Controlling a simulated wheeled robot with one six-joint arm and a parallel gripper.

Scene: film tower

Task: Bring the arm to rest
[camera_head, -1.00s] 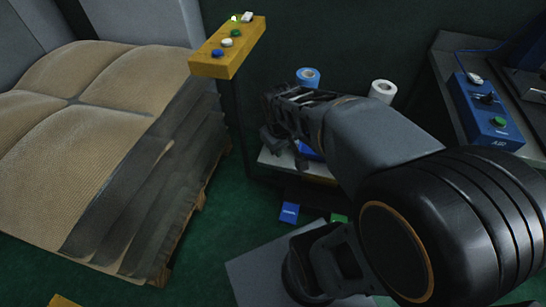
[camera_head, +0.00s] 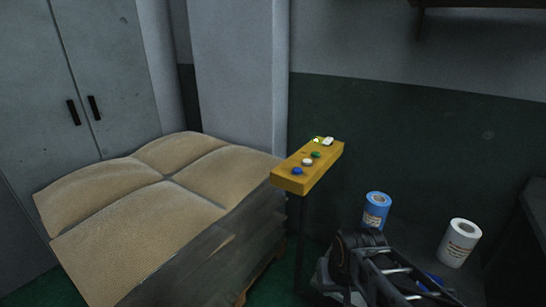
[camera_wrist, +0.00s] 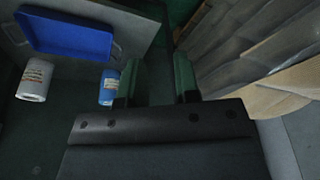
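My gripper (camera_wrist: 160,78) shows in the wrist view as two green fingers standing apart, with nothing between them. In the head view my gripper and wrist are at the bottom, right of centre, in front of the blue roll (camera_head: 376,210) and the white roll (camera_head: 459,243); the fingertips cannot be made out there. The wrist view also shows the blue roll (camera_wrist: 109,88) just left of the fingers and the white roll (camera_wrist: 35,79) at far left. The rest of my arm is mostly out of the head view.
A yellow button panel (camera_head: 310,168) on a thin post stands left of my gripper. A pallet of wrapped tan sacks (camera_head: 140,200) fills the left. Grey cabinet doors (camera_head: 80,90) stand behind it. A blue tray (camera_wrist: 68,36) shows in the wrist view. A dark shelf edge is at upper right.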

